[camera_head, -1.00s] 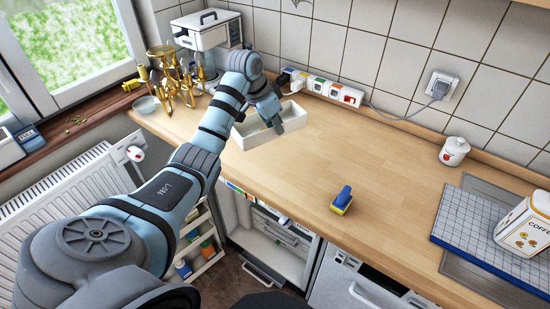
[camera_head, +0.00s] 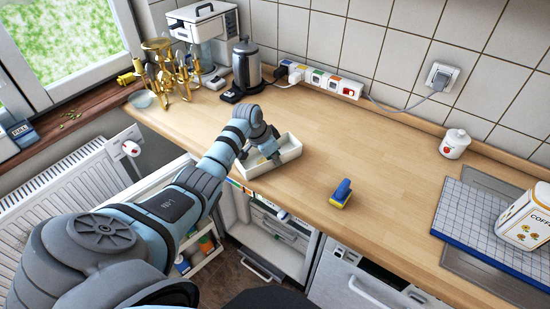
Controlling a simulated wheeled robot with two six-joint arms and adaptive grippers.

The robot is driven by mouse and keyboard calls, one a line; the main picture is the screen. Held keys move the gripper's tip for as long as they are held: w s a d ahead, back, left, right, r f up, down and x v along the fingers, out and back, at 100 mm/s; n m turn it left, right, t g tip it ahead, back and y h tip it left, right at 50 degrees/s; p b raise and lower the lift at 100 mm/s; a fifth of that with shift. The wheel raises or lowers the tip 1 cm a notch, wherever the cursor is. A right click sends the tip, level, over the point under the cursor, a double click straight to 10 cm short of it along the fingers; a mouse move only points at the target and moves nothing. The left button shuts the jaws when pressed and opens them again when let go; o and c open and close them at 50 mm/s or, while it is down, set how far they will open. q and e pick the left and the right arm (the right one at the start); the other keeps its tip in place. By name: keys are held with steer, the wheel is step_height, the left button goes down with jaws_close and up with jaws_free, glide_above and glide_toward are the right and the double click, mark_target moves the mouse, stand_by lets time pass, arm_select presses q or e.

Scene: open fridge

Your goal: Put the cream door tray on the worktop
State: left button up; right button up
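The cream door tray (camera_head: 287,158) is a long, shallow, open box at the left front part of the worktop (camera_head: 330,135), near its front edge. I cannot tell whether its base touches the worktop or is just above it. My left gripper (camera_head: 270,152) reaches over the tray from the left and is shut on it; its fingertips are partly hidden by the gripper and the tray. My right gripper is not in view.
A kettle (camera_head: 247,68) and a coffee machine (camera_head: 203,22) stand behind the tray. A blue and yellow object (camera_head: 341,192) lies to its right. The open fridge (camera_head: 270,240) is below the worktop. The middle of the worktop is clear.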

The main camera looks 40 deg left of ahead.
arm_select(q)
steer(key=shift+o, duration=1.1)
steer(key=shift+r, duration=0.1)
steer(key=shift+r, duration=0.15)
steer(key=p+v, duration=0.1)
steer(key=v, duration=1.1)
